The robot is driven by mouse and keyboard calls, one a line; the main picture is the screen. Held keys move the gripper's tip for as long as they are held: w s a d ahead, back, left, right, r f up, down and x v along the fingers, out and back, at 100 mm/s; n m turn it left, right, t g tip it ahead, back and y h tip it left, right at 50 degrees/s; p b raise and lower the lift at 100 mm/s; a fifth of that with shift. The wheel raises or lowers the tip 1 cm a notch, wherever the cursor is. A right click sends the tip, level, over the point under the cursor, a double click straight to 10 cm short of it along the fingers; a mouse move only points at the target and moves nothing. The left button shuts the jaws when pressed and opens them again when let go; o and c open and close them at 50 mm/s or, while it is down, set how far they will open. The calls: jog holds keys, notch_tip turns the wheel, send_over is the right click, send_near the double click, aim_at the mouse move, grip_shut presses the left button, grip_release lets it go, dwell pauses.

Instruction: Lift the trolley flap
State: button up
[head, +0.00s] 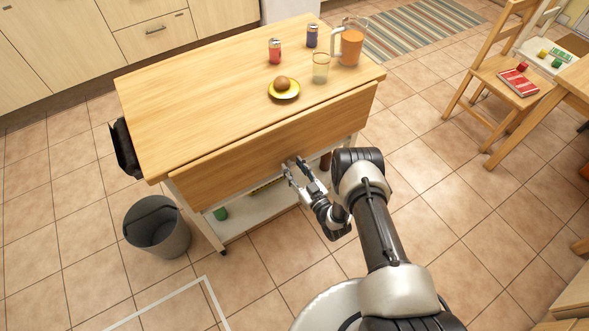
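The trolley (205,95) has a wooden top, white legs and a lower shelf. Its wooden flap (235,152) hangs down along the near long side, sloping slightly outward from the top's edge. My gripper (293,168) is in front of the flap's lower edge, right of its middle. Its fingers look spread apart, with nothing visible between them. I cannot tell whether a fingertip touches the flap. Part of the lower shelf (250,218) is hidden behind the flap and my arm.
On the trolley top stand a juice jug (351,45), a glass (320,68), a red can (275,51), a blue can (312,36) and a yellow plate (291,93) with a brown round item. A grey bin (157,228) stands at the front left. Right of the trolley is open tiled floor, then a chair (508,85).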

grip_shut()
dwell(0.3)
jog(key=shift+s, duration=0.1)
